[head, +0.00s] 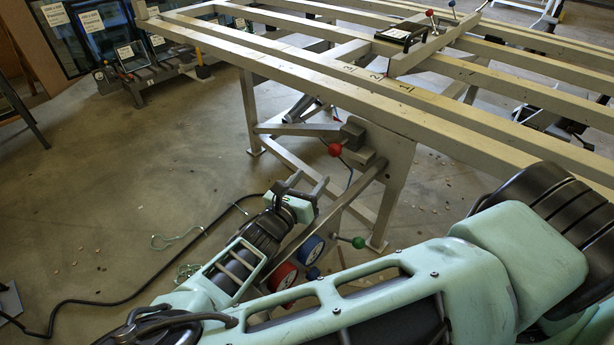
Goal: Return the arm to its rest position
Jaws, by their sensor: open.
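My arm shows in the head view as mint-green and black links from the bottom right across to the lower left, then up towards the middle. My gripper (304,188) is at its end, low beside the metal frame table (300,72). Its two grey fingers are apart with nothing seen between them. A red ball knob (335,149) on a lever is just above and right of the fingers. A green ball knob (358,242) is below and to the right. I cannot tell how far the fingers are from the table's leg.
The table's slatted top spans the upper right, with a black-handled tool (401,33) on it. Red and blue wheels (283,276) sit under my arm. A black cable (118,300) crosses the floor at left. Glass panes (90,22) stand at the back left. Floor between is mostly clear.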

